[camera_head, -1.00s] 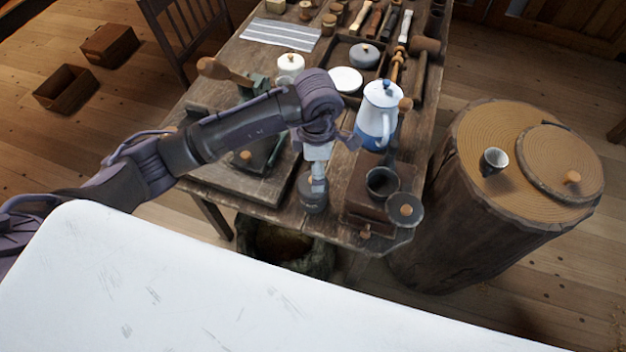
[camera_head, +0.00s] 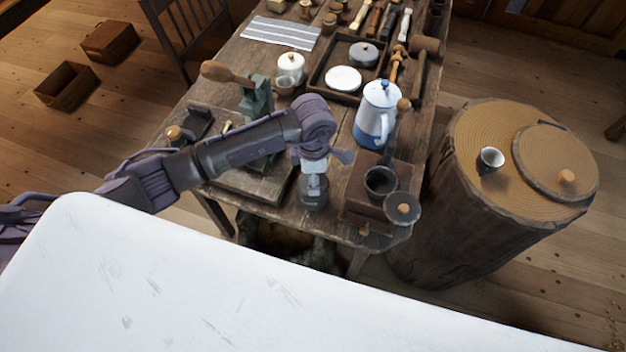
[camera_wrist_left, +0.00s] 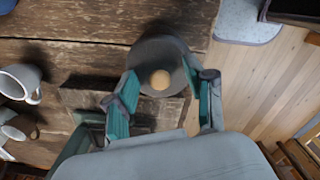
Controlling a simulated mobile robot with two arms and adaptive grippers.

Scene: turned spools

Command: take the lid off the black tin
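The black tin (camera_head: 314,194) is a dark round container near the front edge of the wooden table. In the left wrist view its dark round lid (camera_wrist_left: 160,50) shows from above, with a pale wooden knob (camera_wrist_left: 160,80) in the middle. My left gripper (camera_head: 314,180) points down over the tin. In the left wrist view its two fingers (camera_wrist_left: 161,68) stand apart on either side of the knob, with a gap to it. The fingertips overlap the lid's edges in the picture; I cannot tell whether they touch it. My right gripper is not in view.
A dark grinder-like box with an open cup (camera_head: 381,181) stands right of the tin, and a blue-white pot (camera_head: 377,115) behind it. A board (camera_head: 262,186) lies to the left with a green tool (camera_head: 258,95) behind. A stump (camera_head: 475,195) with a cup (camera_head: 490,160) is further right.

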